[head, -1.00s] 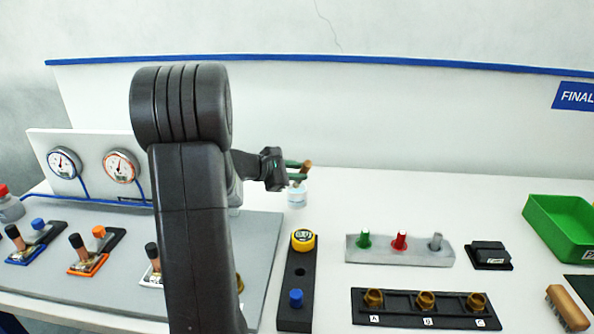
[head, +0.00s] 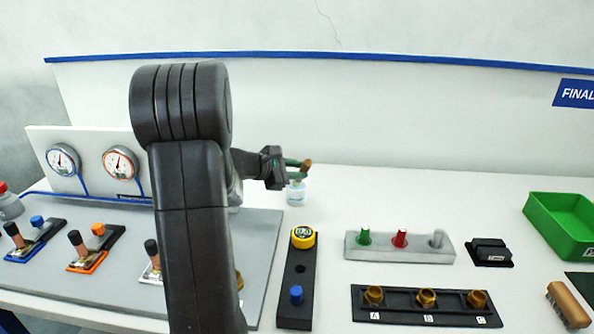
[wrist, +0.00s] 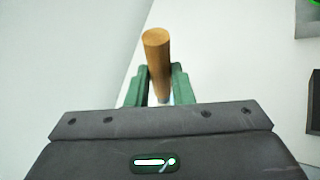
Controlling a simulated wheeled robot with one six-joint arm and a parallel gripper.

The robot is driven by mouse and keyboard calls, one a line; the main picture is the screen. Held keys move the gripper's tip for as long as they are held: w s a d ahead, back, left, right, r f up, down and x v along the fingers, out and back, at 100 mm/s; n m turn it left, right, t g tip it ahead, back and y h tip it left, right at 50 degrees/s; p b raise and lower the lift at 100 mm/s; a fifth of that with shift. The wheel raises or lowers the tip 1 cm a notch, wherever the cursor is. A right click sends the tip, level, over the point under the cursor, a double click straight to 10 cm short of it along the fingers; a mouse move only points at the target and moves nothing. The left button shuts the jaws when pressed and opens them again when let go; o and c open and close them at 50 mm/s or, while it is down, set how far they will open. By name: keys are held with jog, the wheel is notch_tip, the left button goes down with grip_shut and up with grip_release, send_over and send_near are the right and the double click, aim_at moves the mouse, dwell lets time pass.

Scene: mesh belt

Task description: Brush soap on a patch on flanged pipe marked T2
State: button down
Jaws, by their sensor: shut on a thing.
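My gripper (head: 298,168) is at the middle of the head view, above the back of the bench. In the wrist view my gripper (wrist: 160,88) is shut on a round wooden handle (wrist: 157,50), whose end points up in the picture. The handle end also shows in the head view (head: 306,163). A small white jar with a pale blue label (head: 297,194) stands on the bench directly below my gripper. The brush's bristle end is hidden, so I cannot tell whether it is inside the jar. No T2 marking is readable, and my arm hides part of the grey board.
A black holder (head: 295,270), a grey peg block (head: 420,249), a fitting rack (head: 400,307), a green bin (head: 560,225) and a wooden scrub brush (head: 568,304) lie rightward. The back right bench is clear.

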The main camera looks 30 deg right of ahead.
jog(key=shift+f+b, duration=0.7)
jog(key=shift+b, duration=0.2)
dwell(1.9)
notch_tip(320, 180, up, 7)
jog(key=p, duration=0.4)
dwell(0.5)
dwell(0.7)
